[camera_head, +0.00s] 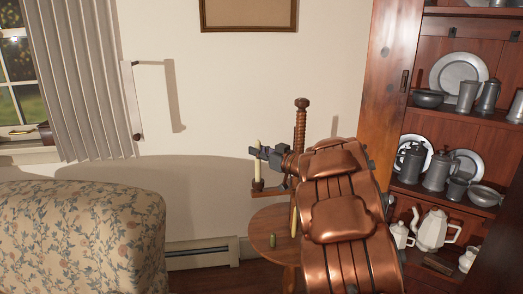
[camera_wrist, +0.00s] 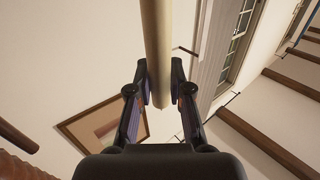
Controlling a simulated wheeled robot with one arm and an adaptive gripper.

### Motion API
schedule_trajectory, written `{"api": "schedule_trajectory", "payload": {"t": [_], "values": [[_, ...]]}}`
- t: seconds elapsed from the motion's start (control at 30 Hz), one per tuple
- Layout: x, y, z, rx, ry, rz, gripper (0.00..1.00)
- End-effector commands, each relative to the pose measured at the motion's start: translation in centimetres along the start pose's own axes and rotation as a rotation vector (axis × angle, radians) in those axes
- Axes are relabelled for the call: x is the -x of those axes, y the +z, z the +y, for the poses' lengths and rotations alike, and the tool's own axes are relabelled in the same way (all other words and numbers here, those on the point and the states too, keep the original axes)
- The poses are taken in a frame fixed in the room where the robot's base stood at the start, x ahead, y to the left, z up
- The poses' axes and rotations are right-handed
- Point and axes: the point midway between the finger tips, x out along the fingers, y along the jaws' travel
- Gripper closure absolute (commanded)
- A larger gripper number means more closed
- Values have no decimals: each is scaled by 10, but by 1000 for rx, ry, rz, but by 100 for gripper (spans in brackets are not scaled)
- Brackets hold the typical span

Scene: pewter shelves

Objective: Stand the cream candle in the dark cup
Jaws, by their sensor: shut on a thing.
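The cream candle (camera_head: 257,170) is upright, and my gripper (camera_head: 262,153) is shut on its upper part. In the wrist view the candle (camera_wrist: 157,40) runs between the two fingers (camera_wrist: 160,88); one end shows and the other leaves the frame. The small dark cup (camera_head: 257,185) is on the left end of a wooden crossbar. The candle's lower end meets the cup's top in the head view. I cannot tell whether it is inside the cup or just above or in front of it. The cup is not in the wrist view.
The crossbar (camera_head: 268,194) belongs to a stand with a threaded wooden post (camera_head: 300,125), partly behind my arm. A small green object (camera_head: 272,241) sits on the round wooden table (camera_head: 262,222). A floral sofa (camera_head: 80,235) is left; pewter-filled shelves (camera_head: 450,115) are right.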

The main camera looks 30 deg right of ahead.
Motion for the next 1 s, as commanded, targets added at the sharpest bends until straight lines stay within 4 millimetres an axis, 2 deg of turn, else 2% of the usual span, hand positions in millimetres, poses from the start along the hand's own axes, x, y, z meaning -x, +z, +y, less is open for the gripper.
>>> {"api": "schedule_trajectory", "payload": {"t": [1.0], "values": [[0,12,0,-1,0,0,100]]}}
